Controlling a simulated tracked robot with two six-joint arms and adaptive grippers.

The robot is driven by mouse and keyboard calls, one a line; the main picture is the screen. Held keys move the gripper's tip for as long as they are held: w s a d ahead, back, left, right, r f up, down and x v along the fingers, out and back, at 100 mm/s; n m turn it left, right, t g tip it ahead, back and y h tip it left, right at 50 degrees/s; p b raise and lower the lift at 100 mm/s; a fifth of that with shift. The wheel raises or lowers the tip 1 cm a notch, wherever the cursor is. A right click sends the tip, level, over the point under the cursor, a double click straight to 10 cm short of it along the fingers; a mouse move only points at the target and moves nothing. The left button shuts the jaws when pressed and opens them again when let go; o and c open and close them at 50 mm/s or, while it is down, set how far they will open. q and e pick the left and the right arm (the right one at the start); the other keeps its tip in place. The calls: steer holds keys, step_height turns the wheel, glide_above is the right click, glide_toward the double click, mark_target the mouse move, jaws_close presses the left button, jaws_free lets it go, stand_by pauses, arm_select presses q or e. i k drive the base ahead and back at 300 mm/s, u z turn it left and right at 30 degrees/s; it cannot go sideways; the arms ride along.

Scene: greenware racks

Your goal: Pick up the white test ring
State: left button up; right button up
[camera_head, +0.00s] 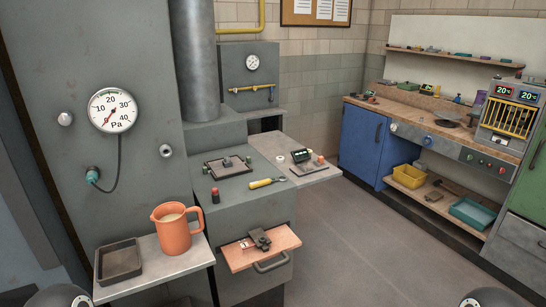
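Neither gripper shows. Only dark rounded parts, apparently of my own arms, show at the bottom left and bottom right edges.
An orange jug (175,229) and a dark square tray (118,262) stand on the near-left shelf. A pink board (240,259) juts from the cabinet front. A workbench (400,112) with a yellow bin (408,176) stands right. The floor (370,250) between is clear.

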mark_target(279, 159)
steer(key=z, duration=0.1)
steer(key=k, duration=1.6)
steer(key=z, duration=0.95)
steer(key=i, duration=4.4)
steer(key=u, duration=0.05)
